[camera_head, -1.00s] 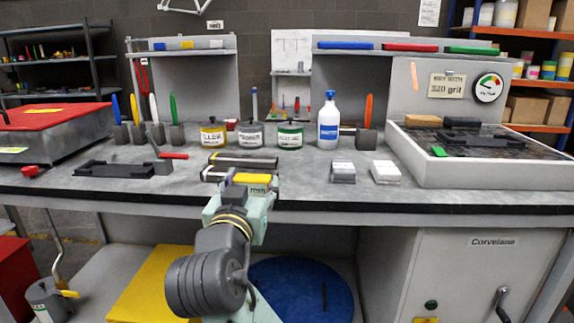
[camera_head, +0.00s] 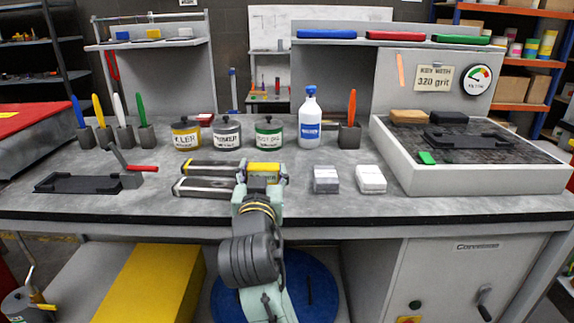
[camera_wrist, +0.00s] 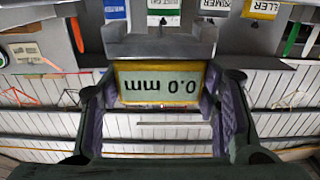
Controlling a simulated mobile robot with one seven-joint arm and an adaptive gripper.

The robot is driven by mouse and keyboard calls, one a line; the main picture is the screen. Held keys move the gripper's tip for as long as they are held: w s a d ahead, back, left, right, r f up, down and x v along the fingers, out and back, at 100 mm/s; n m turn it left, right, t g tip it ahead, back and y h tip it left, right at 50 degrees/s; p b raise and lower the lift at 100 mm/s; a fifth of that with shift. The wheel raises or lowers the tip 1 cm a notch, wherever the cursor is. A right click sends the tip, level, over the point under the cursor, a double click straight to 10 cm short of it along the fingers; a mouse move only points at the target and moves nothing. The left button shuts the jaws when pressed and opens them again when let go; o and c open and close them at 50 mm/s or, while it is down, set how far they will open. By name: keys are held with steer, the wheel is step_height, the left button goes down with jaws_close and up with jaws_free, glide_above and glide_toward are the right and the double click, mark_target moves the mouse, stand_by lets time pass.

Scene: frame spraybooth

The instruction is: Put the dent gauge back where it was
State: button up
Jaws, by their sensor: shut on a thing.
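The dent gauge (camera_head: 264,167) has a yellow edge and a pale display; in the wrist view the gauge (camera_wrist: 160,83) shows "0.0 mm" upside down. My gripper (camera_head: 261,187) is shut on it, with one finger at each side of the display in the wrist view (camera_wrist: 160,100). The gripper and gauge are over the front middle of the grey bench (camera_head: 300,203). Whether the gauge touches the bench cannot be told. Part of it is hidden by the gripper.
A black holder (camera_head: 75,184) lies farther left. Two pale blocks (camera_head: 371,179) stand to the right. Cans (camera_head: 227,133) and a white bottle (camera_head: 309,125) stand behind. A walled tray (camera_head: 480,178) fills the right end.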

steer(key=w+d, duration=0.1)
steer(key=w, duration=0.1)
steer(key=w+d, duration=0.2)
steer(key=w+d+p, duration=0.1)
steer(key=w+d, duration=0.1)
steer(key=shift+w+f, duration=0.2)
steer(key=shift+f, duration=1.9)
steer(key=shift+f, duration=0.2)
steer(key=o, duration=1.4)
steer(key=shift+r+p, duration=0.3)
steer(key=shift+p, duration=0.05)
steer(key=s, duration=0.2)
steer(key=s+b, duration=0.1)
steer(key=s, duration=0.2)
steer(key=s+b, duration=0.1)
steer(key=s, duration=0.1)
steer(key=shift+s+f, duration=0.25)
steer(key=shift+f, duration=0.05)
steer(key=b, duration=0.4)
steer(key=shift+d+f+b, duration=0.15)
steer(key=shift+f+b, duration=0.15)
steer(key=shift+b, duration=0.1)
